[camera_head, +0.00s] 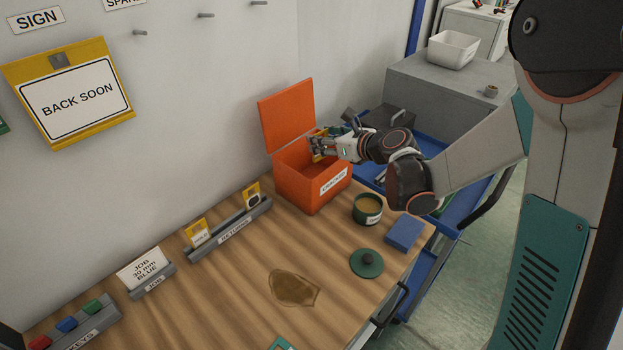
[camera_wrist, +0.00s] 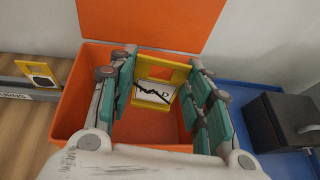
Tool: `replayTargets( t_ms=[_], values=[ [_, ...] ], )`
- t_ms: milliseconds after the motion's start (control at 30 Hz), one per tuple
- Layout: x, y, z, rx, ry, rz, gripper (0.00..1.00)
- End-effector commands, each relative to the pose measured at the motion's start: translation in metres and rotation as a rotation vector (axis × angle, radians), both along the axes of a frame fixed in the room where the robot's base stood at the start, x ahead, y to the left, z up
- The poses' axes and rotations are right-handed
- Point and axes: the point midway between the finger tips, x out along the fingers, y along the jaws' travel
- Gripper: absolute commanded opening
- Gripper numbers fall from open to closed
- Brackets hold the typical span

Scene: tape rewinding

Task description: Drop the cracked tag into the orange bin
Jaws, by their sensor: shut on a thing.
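The orange bin (camera_head: 308,186) stands on the wooden bench with its lid (camera_head: 287,114) raised against the wall side. A label on its front seems to read "CRACKED". My gripper (camera_head: 322,146) is over the bin's opening. In the wrist view my gripper (camera_wrist: 160,95) is shut on a yellow-framed tag (camera_wrist: 177,74) with a white face and a dark crack line across its lettering. The tag is held between the teal finger pads, above the open bin (camera_wrist: 72,110). The bin's floor is partly hidden by the gripper.
A returns rack (camera_head: 229,232) holds two yellow tags left of the bin. A green tin (camera_head: 367,209), a green lid (camera_head: 366,263) and a blue block (camera_head: 404,233) sit to the right. A brown stain (camera_head: 293,288) marks the bench. A blue cart (camera_head: 453,222) stands beyond the bench.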

Motion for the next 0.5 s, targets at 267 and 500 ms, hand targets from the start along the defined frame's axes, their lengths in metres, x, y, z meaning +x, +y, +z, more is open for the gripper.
replayTargets(
  t_ms=[267, 500],
  values=[
    [0.0000, 0.0000, 0.0007, 0.000, 0.000, 0.000, 0.68],
    [0.0000, 0.0000, 0.0007, 0.000, 0.000, 0.000, 0.69]
  ],
)
